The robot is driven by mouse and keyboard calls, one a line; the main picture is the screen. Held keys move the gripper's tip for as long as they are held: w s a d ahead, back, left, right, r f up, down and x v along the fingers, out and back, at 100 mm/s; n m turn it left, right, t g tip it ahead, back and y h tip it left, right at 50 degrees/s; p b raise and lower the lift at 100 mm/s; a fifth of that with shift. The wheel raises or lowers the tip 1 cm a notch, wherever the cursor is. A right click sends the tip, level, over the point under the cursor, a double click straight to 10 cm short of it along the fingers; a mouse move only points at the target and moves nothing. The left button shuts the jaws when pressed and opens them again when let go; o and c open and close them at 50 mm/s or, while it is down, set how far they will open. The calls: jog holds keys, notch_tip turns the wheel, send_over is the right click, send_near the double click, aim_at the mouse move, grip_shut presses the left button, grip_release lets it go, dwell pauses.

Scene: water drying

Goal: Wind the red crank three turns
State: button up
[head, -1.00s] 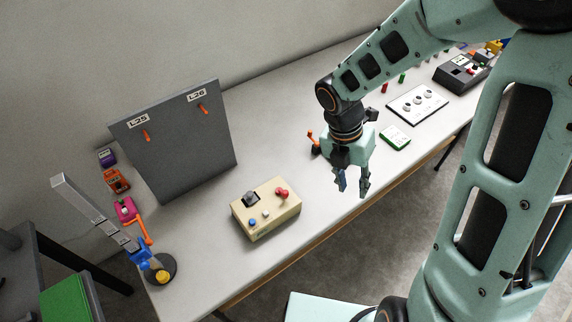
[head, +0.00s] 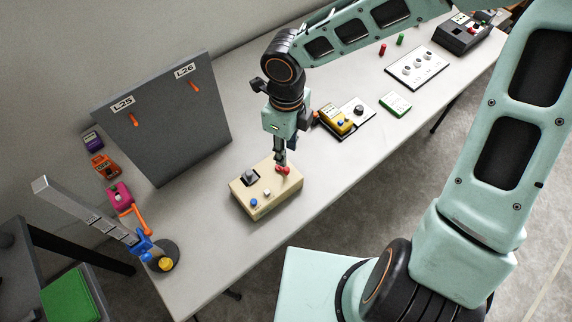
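The beige box (head: 262,199) stands on the grey table, with the small red crank (head: 283,170) at its far right corner. My gripper (head: 281,160) points down over that corner, with its fingertips at the crank. The fingers overlap the crank in the head view, so I cannot tell whether they touch it or are closed around it. The box also has a dark joystick-like knob (head: 249,176), a blue button (head: 253,202) and a white button (head: 267,192).
A grey upright panel (head: 165,130) with orange levers stands behind and left. A yellow device (head: 335,119) sits on a board to the right, near a green-edged white box (head: 395,104). A tall grey post (head: 85,213) stands at the left end. The table's front edge is close to the box.

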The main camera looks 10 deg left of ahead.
aim_at(286, 168)
notch_tip(286, 168, down, 8)
jog(key=b, duration=0.3)
jog(key=shift+f, duration=0.1)
grip_shut()
